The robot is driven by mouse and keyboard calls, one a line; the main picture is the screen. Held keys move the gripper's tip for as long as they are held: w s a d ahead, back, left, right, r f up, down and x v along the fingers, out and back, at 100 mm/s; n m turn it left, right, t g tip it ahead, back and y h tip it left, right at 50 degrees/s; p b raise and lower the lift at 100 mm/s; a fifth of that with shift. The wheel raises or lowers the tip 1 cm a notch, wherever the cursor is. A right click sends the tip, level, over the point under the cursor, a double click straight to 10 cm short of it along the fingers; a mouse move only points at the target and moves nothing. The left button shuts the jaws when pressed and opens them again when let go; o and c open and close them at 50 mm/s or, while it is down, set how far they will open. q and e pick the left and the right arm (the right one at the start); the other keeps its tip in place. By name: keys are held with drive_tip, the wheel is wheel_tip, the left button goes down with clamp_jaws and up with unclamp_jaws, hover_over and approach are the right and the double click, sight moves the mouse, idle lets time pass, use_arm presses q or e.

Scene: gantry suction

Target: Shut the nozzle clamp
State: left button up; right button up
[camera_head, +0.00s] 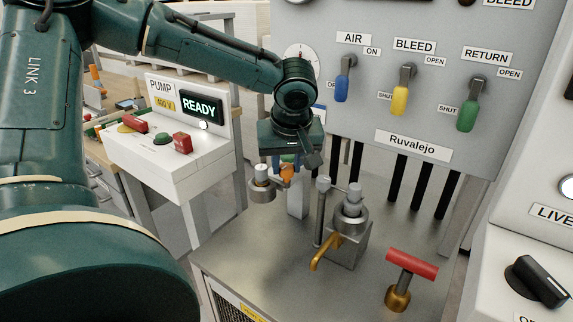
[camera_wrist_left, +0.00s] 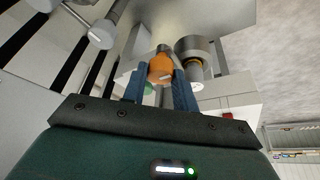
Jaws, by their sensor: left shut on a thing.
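My left gripper (camera_head: 288,164) reaches down over the metal bench from the upper left. It is shut on an orange handle (camera_head: 287,175). In the left wrist view its blue fingers (camera_wrist_left: 159,80) sit on both sides of the rounded orange handle (camera_wrist_left: 161,68). Close beside the handle stands a round metal fitting (camera_head: 262,184), also in the wrist view (camera_wrist_left: 193,60). The handle looks like part of the nozzle clamp, but its joint is hidden and I cannot tell how far the clamp is closed. My right gripper is out of view.
A metal block fitting (camera_head: 349,225) with a brass lever (camera_head: 325,250) and a thin post (camera_head: 321,208) stand right of the gripper. A red T-handle (camera_head: 411,263) is at the front right. The valve panel (camera_head: 430,115) rises behind; the pump box (camera_head: 180,165) stands left.

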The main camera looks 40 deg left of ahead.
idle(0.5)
use_arm(q)
drive_tip(key=o, duration=1)
drive_tip(key=shift+c, duration=0.2)
